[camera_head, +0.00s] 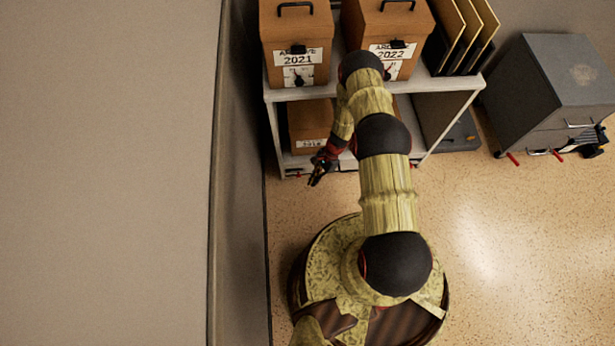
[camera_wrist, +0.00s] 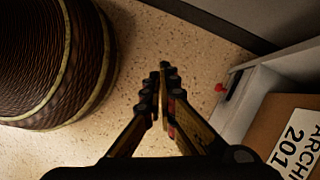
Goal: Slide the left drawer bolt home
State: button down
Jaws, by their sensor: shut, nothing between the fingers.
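A bolt with a red knob (camera_wrist: 219,87) and a dark bar (camera_wrist: 234,84) sits on the white unit's front edge in the wrist view. A small red piece (camera_head: 297,174) shows low at the left end of the unit in the head view; I cannot tell whether it is the same bolt. My gripper (camera_head: 316,182) points down in front of the unit's lower edge. In the wrist view my gripper (camera_wrist: 165,70) is shut and empty, apart from the red knob, which lies to its right. How far the bolt is slid cannot be told.
The white shelf unit (camera_head: 375,90) holds archive boxes (camera_head: 297,30) and folders (camera_head: 468,30), with a lower box (camera_head: 309,120). A wall (camera_head: 238,180) runs close on the left. A grey cabinet (camera_head: 560,80) with red-tipped parts stands right. The speckled floor (camera_head: 500,250) is clear.

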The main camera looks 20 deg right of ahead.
notch_tip(320, 180, down, 10)
jog(key=d+m+t, duration=0.1)
jog(key=m, duration=0.2)
jog(key=w+d+f+m+t+h, duration=0.1)
jog(key=w+d+m+t+h, duration=0.1)
jog(key=w+d+m, duration=0.2)
jog(key=w+d, duration=0.2)
jog(key=w, duration=0.2)
jog(key=shift+w+f+m+h, duration=0.25)
jog(key=shift+w+m+h, duration=0.05)
jog(key=shift+w+h, duration=0.1)
jog(key=shift+a, duration=0.1)
jog(key=w+a+f+b, duration=0.2)
jog(key=a+f+b, duration=0.3)
jog(key=f, duration=0.4)
jog(key=shift+w+a+b, duration=0.3)
jog(key=shift+a+b, duration=0.1)
jog(key=shift+b, duration=0.3)
